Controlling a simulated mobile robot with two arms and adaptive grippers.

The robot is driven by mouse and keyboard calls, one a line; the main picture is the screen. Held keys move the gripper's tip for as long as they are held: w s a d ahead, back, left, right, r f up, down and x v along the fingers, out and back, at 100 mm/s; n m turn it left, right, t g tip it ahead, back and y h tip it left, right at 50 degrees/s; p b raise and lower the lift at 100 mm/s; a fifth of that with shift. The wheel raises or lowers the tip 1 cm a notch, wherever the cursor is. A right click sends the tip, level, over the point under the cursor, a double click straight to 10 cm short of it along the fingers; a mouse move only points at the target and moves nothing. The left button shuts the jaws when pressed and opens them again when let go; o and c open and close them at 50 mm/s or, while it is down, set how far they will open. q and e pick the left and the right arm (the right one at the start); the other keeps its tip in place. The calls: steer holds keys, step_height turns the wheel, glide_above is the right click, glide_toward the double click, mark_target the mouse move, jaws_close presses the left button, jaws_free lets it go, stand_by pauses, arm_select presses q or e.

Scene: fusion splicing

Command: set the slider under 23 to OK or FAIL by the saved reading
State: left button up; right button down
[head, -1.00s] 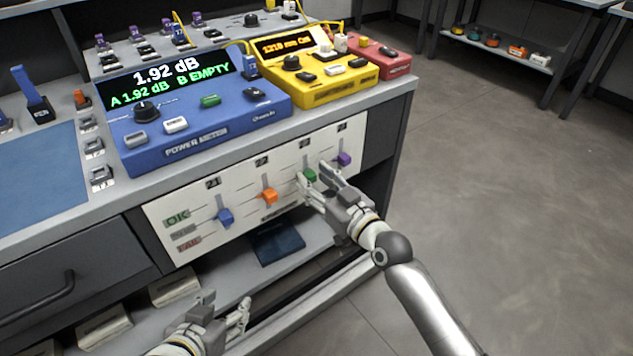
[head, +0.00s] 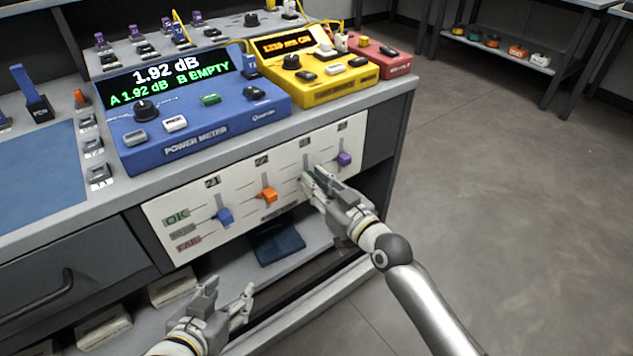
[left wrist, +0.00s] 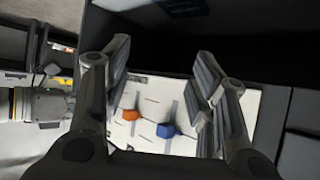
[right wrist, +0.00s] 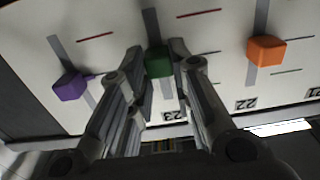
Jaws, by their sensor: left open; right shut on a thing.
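The white slider panel (head: 240,231) is on the bench front, with OK at the top of its left side and FAIL at the bottom. The green slider knob (right wrist: 158,62) under 23 is about level with the middle mark in the right wrist view. My right gripper (right wrist: 160,70) is shut on it; in the head view the gripper (head: 312,180) hides it. The blue power meter (head: 200,127) reads 1.92 dB, with "A 1.92 dB B EMPTY" below. My left gripper (head: 230,292) is open and empty, low in front of the panel.
The blue knob (head: 223,216), orange knob (head: 268,195) and purple knob (head: 344,159) are on neighbouring sliders. A yellow device (head: 318,84) and a red device (head: 383,62) stand on the bench. A shelf with a dark blue item (head: 277,246) is below the panel. Floor to the right is clear.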

arm_select(q)
steer(key=w+d+r+t+h+b, duration=0.1)
steer(key=w+r+t, duration=0.1)
steer(key=r, duration=0.3)
steer(key=w+d+r+t+b, duration=0.1)
steer(key=w+r+t, duration=0.1)
steer(key=r+t, duration=0.2)
steer(key=shift+w+d+r+h, duration=0.15)
steer(key=shift+d+r+h, duration=0.2)
steer(key=shift+r, duration=0.2)
arm_select(e)
steer(key=shift+f, duration=1.95)
steer(key=c, duration=1.3)
jaws_free()
arm_select(q)
steer(key=shift+a+f, duration=0.1)
arm_select(e)
steer(key=v, duration=1.2)
